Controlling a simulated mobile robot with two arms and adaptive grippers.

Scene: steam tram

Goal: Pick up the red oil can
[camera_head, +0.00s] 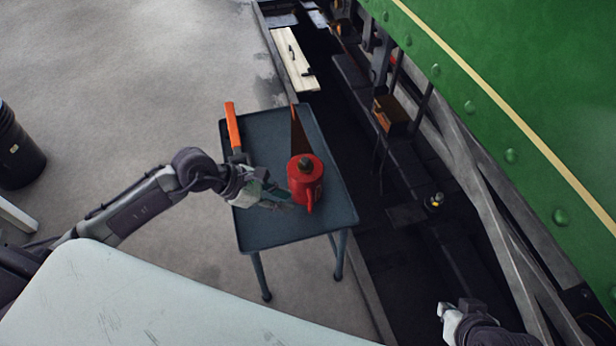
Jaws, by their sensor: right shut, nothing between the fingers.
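The red oil can (306,184) stands upright on a small dark blue-grey table (262,232) in the middle of the head view. It has a dark cap on top and a tall thin orange-brown spout behind it. My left gripper (284,200) is over the table just to the left of the can, its fingers pointing at it. Whether its fingers are apart or closed is too small to tell, and I cannot tell if they touch the can. My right gripper (442,312) is low at the lower right, away from the table, shut and empty.
An orange-handled tool (233,128) lies at the table's left edge, beside my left wrist. A green riveted tram side (520,90) and dark underframe run along the right. A black bin (18,152) stands at the far left.

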